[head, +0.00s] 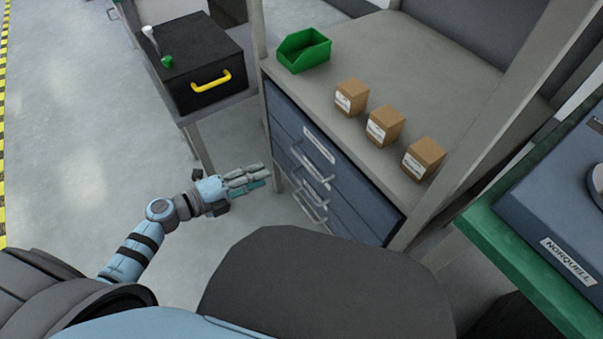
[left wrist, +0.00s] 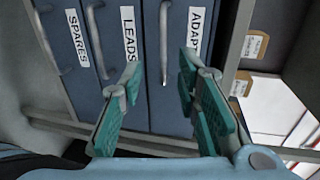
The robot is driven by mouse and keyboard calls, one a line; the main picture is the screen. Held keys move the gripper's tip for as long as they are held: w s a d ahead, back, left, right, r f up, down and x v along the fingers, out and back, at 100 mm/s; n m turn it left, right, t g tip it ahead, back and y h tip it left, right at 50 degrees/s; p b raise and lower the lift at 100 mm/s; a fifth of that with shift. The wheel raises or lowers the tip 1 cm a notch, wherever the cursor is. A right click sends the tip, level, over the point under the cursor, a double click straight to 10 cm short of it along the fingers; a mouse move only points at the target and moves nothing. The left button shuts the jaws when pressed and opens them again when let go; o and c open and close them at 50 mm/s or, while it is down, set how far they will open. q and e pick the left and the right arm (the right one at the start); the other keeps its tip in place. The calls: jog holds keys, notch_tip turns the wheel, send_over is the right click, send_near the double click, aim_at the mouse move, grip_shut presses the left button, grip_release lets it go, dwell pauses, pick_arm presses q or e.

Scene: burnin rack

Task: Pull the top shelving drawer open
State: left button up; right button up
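The blue drawer unit under the grey shelf has its drawers stacked, with bar handles. The top drawer (head: 355,183) looks shut, flush with the unit. In the left wrist view, turned sideways, the drawer labelled "ADAP…" (left wrist: 177,105) is nearest the shelf boxes, so it appears to be the top one. Its bar handle (left wrist: 164,45) shows between my fingers' directions, beyond the tips. My left gripper (head: 258,180) is open and empty in front of the drawers, apart from the handles; its teal-padded fingers also show in the left wrist view (left wrist: 160,80). My right gripper is not in view.
Three cardboard boxes (head: 384,126) and a green bin (head: 303,50) stand on the shelf top. A black case with a yellow handle (head: 203,68) sits on a stand at left. A green-edged bench (head: 520,255) is at right. The floor left of my arm is clear.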

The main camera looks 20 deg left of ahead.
aim_at(301, 158)
pick_arm(q)
jog(key=b+x, duration=0.1)
jog(key=x, duration=0.3)
jog(key=b+x, duration=0.1)
jog(key=x, duration=0.8)
jog(key=shift+w+d+r+b, duration=0.2)
jog(key=shift+w+d+b, duration=0.1)
jog(key=shift+d+b, duration=0.1)
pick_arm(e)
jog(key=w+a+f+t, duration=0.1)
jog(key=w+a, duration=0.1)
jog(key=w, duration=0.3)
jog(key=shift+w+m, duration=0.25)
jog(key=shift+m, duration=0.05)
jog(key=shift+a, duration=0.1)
pick_arm(q)
jog(key=shift+a, duration=0.1)
grip_shut()
